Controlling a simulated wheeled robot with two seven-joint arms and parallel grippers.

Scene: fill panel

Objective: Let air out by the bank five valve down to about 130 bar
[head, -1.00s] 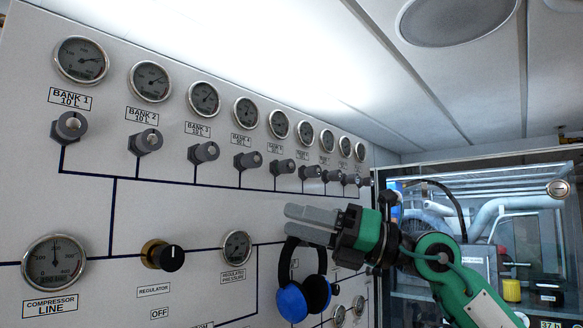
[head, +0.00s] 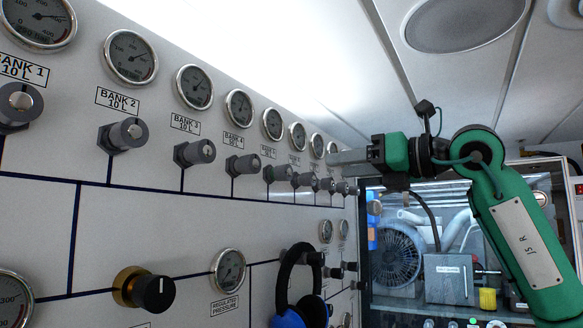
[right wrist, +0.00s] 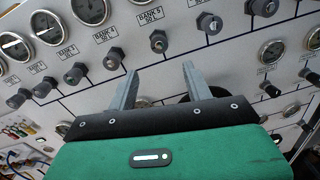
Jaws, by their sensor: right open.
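The bank five valve (head: 277,173) is a grey knob on the white panel, fifth in the upper row. Its round gauge (head: 272,123) is above it, its reading too small to make out. My left gripper is not in view.
Neighbouring knobs, the bank four valve (head: 243,164) and bank six valve (head: 302,179), stand close on either side. A blue-and-black headset (head: 285,290) hangs below the row. A black regulator knob (head: 152,292) sits lower left. A glass-fronted cabinet (head: 440,240) stands at the right.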

